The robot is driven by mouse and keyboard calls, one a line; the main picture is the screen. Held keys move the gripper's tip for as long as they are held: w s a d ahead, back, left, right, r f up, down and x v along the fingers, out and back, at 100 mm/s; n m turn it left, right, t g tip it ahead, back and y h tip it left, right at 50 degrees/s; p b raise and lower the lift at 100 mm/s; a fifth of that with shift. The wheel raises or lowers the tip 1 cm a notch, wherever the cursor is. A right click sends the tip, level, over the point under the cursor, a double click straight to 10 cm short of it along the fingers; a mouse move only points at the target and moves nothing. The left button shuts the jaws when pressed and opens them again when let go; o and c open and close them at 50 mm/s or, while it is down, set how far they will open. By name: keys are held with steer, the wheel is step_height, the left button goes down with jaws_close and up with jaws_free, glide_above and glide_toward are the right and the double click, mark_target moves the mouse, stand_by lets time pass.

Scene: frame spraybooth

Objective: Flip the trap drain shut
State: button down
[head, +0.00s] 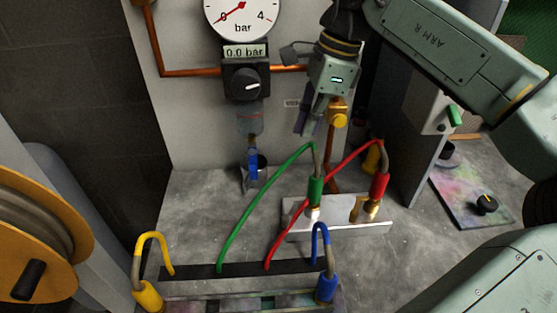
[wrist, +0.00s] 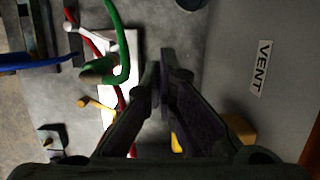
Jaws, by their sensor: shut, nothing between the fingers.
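The trap drain's blue lever (head: 252,165) points straight down below the clear trap bowl (head: 249,122) on the back panel. My gripper (head: 304,126) is in front of the panel, to the right of the trap and higher than the lever, apart from both. Its fingers also show in the wrist view (wrist: 166,72), closed together with nothing held. The blue lever is not clearly visible in the wrist view.
A gauge (head: 242,14) and a 0.0 bar display (head: 246,51) are above the regulator knob (head: 246,83). A yellow valve (head: 338,118) is close right of my gripper, near the VENT label (wrist: 262,68). Green (head: 262,186) and red hoses (head: 310,205) arch below.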

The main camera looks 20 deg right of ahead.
mark_target(253, 162)
steer(key=shift+a, duration=0.1)
steer(key=b+x, duration=0.2)
steer(key=x, duration=0.8)
steer(key=shift+f+b, duration=0.3)
steer(key=a, duration=0.3)
steer(key=shift+w+r, duration=0.25)
steer(key=shift+w, duration=0.05)
steer(key=shift+w+a, duration=0.1)
steer(key=shift+a, duration=0.3)
steer(key=shift+f+y, duration=0.1)
steer(key=shift+y, duration=0.6)
